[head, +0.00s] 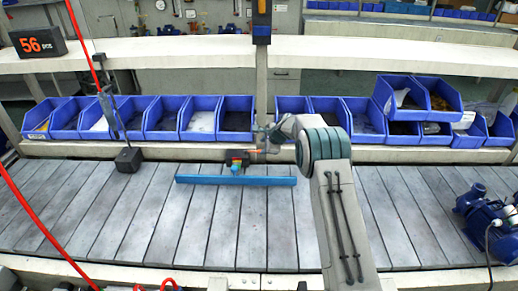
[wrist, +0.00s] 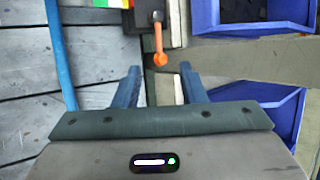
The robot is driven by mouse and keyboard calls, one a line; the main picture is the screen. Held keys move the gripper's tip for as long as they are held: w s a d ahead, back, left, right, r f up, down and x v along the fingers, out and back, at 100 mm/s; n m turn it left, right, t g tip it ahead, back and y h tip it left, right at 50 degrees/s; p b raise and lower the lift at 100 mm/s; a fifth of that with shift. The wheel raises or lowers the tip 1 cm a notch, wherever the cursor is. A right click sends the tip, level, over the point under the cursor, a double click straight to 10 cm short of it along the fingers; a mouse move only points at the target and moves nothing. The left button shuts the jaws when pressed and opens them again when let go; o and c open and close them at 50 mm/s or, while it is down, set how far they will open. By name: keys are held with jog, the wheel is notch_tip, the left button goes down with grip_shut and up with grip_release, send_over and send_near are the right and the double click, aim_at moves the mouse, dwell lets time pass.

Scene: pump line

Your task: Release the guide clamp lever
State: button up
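The guide clamp lever (wrist: 159,42) is orange with a rounded end and hangs from a dark clamp block (wrist: 150,18) at the top of the wrist view. In the head view the clamp (head: 236,160), with red, yellow and green parts, sits at the blue guide rail (head: 236,180); the rail also shows in the wrist view (wrist: 60,55). My gripper (wrist: 161,71) is open, its two fingers apart and nothing held. The lever's end lies between the fingertip lines in the picture, near the tips; contact cannot be told. In the head view my gripper (head: 264,141) is right of the clamp, partly hidden by my arm.
Blue bins (head: 202,117) line the shelf behind the slatted conveyor (head: 110,205). Bin edges (wrist: 255,28) are close on the right in the wrist view. A blue pump (head: 487,220) stands at far right.

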jog(key=p+x, duration=0.1)
jog(key=x, duration=0.5)
jog(key=shift+f, duration=0.15)
jog(key=shift+w+a, duration=0.1)
grip_shut()
